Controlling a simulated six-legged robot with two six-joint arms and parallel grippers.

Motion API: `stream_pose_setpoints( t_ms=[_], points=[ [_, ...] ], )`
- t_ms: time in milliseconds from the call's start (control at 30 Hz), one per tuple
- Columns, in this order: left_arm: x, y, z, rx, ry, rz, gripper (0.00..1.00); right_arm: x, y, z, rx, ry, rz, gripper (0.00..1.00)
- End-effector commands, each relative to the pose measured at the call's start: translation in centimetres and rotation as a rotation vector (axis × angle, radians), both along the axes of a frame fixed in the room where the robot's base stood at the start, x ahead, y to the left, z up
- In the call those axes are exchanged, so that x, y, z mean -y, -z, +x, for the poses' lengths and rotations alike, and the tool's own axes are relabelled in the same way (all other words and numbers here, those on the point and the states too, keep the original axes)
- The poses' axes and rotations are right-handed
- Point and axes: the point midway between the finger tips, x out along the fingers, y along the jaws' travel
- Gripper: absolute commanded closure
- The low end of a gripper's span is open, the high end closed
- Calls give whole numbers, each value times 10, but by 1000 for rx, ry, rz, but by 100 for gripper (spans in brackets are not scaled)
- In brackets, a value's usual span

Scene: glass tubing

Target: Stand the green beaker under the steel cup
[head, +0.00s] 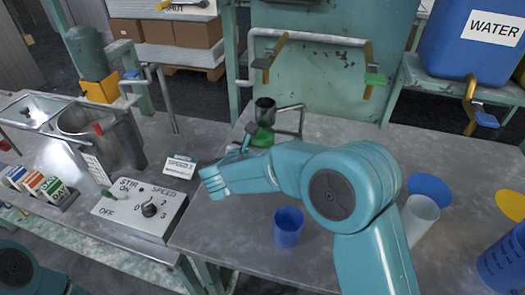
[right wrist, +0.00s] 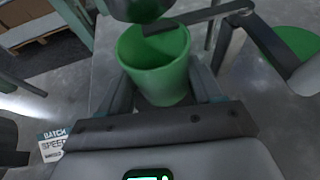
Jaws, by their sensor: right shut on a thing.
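The green beaker (head: 263,137) is held upright between the fingers of my right gripper (head: 254,140). In the right wrist view the beaker (right wrist: 158,72) has a finger on each side and its open mouth shows. The steel cup (head: 265,106) is on a bracket directly above it in the head view. In the right wrist view the cup's dark underside (right wrist: 138,8) overlaps the beaker's far rim. The beaker's base is hidden, so I cannot tell whether it touches the bench. My left gripper is out of view.
A grey bracket arm (right wrist: 205,17) runs close past the beaker; a green disc (right wrist: 302,44) lies beyond it. A blue cup (head: 288,227), white cup (head: 419,216) and blue disc (head: 430,189) are on the bench. The speed control box (head: 140,210) is at left.

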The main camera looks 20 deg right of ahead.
Motion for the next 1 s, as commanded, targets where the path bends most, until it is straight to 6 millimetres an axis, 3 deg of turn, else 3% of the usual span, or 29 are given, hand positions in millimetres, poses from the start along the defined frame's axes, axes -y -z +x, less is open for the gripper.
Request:
stream_pose_setpoints(
  t_ms=[200,400,767,800,833,1000],
  points=[
    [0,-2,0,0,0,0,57,15,0,15,1,3,0,70],
    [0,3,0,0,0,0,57,15,34,16,-3,-2,-2,70],
    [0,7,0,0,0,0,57,14,40,16,0,-1,0,70],
    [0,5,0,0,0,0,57,14,38,16,0,-1,0,22],
    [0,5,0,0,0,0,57,14,37,16,0,-1,0,13],
    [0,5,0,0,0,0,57,14,37,16,0,-1,0,10]
  ],
)
